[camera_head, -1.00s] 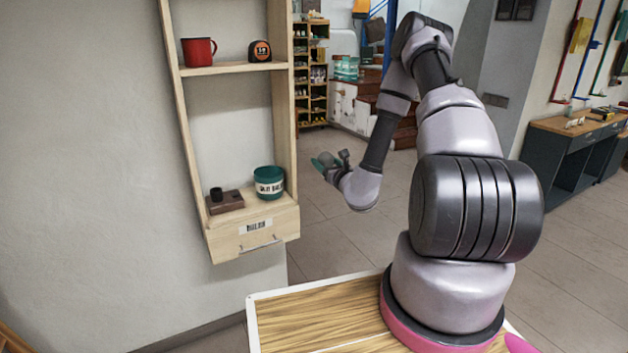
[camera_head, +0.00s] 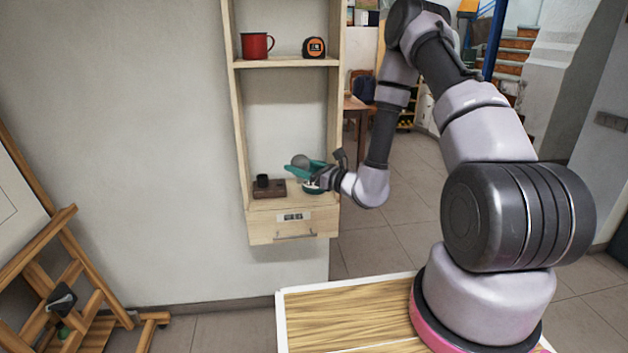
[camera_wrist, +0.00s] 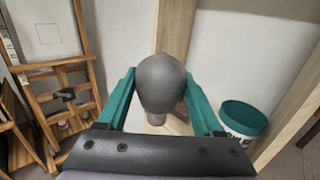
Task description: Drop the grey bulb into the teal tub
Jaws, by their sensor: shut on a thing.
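The grey bulb (camera_wrist: 162,84) is held between the teal fingers of my gripper (camera_wrist: 160,100) in the wrist view. The bulb also shows in the head view (camera_head: 300,161), at the tip of my gripper (camera_head: 306,168), in front of the shelf's lower compartment. The teal tub (camera_wrist: 243,118) stands to the right of the gripper in the wrist view, with its open top and a white label showing. In the head view the tub (camera_head: 312,189) is mostly hidden behind my gripper. The bulb is apart from the tub.
The wooden shelf (camera_head: 335,120) has upright side boards. A brown block with a black cup-like piece (camera_head: 270,189) is left of the tub. A red mug (camera_head: 256,45) and a tape measure (camera_head: 314,47) sit above. A wooden easel (camera_head: 65,265) stands at left.

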